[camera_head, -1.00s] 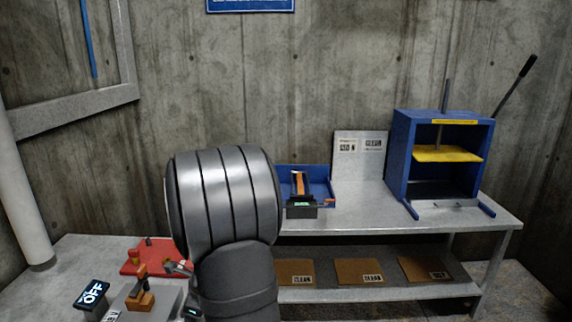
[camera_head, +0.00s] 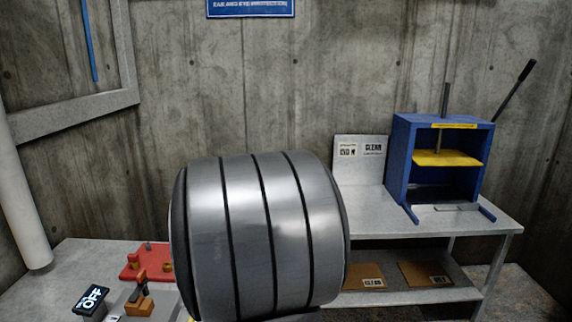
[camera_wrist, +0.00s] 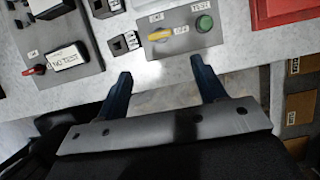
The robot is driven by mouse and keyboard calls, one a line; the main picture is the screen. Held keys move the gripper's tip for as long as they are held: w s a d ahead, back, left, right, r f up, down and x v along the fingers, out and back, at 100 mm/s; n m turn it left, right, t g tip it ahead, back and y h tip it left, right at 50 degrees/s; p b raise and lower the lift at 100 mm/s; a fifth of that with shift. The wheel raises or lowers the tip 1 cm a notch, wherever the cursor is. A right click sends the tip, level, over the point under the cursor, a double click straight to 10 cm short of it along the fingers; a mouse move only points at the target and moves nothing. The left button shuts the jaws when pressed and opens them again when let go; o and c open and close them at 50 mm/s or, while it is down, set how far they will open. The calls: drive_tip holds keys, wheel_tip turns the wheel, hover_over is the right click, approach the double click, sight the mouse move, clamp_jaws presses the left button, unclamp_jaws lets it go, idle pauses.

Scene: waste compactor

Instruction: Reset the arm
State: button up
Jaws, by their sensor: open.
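My gripper (camera_wrist: 162,85) shows in the wrist view with its two dark blue fingers spread apart and nothing between them. It is above the front edge of a grey bench, facing a control panel (camera_wrist: 172,36) with a yellow switch and a green button. In the head view a large silver, black-banded part of my arm fills the lower middle. My gripper is hidden there.
The blue press (camera_head: 402,150) with a yellow plate and black lever stands at the right of the bench. A red fixture (camera_head: 148,262) and an OFF display (camera_head: 91,299) are at the lower left. Brown boards (camera_head: 426,274) lie on the lower shelf.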

drive_tip(key=x, duration=1.4)
drive_tip(key=shift+r, duration=0.1)
drive_tip(key=shift+w+r+n, duration=0.15)
drive_tip(key=shift+n, duration=0.25)
drive_tip(key=shift+n+g, duration=0.3)
drive_tip(key=shift+n, duration=0.2)
drive_tip(key=n+g, duration=0.1)
drive_tip(key=n, duration=0.2)
drive_tip(key=n+g, duration=0.1)
drive_tip(key=n, duration=0.2)
drive_tip(key=shift+w+a+h, duration=0.1)
drive_tip(key=shift+h, duration=0.3)
drive_tip(key=n+g+h, duration=0.1)
drive_tip(key=n, duration=0.3)
drive_tip(key=shift+w, duration=0.1)
drive_tip(key=n+h, duration=0.1)
drive_tip(key=n, duration=0.1)
drive_tip(key=n+g+h, duration=0.1)
drive_tip(key=n, duration=0.1)
drive_tip(key=shift+a+n, duration=0.15)
drive_tip(key=shift+n, duration=0.25)
